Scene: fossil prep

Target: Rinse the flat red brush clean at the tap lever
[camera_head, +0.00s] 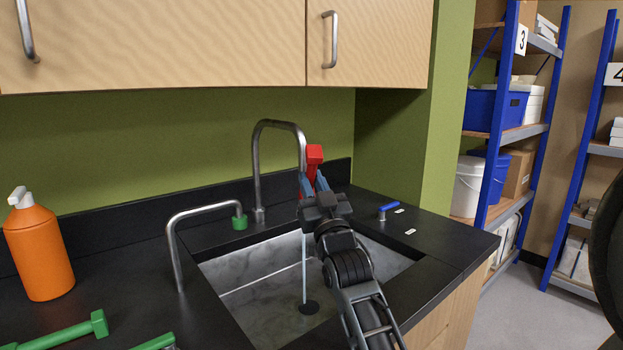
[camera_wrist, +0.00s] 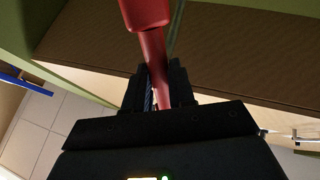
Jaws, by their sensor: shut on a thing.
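The flat red brush (camera_head: 315,155) is in my gripper (camera_head: 313,187), which is shut on it above the sink. In the wrist view the brush (camera_wrist: 146,15) rises from between the fingers of my gripper (camera_wrist: 155,85). The tall steel tap (camera_head: 258,165) stands behind the sink, and its spout end is close to the brush. A thin stream of water (camera_head: 304,265) falls towards the drain. I cannot tell whether the water touches the brush. The blue tap lever (camera_head: 388,207) is on the counter right of the sink.
The sink basin (camera_head: 240,265) is set into a black counter. A shorter steel tap with a green tip (camera_head: 238,222) stands at its left. An orange bottle (camera_head: 38,246) and green-ended tools (camera_head: 98,323) are farther left. Wooden cabinets (camera_head: 200,45) hang above. Blue-framed shelves (camera_head: 497,120) stand right.

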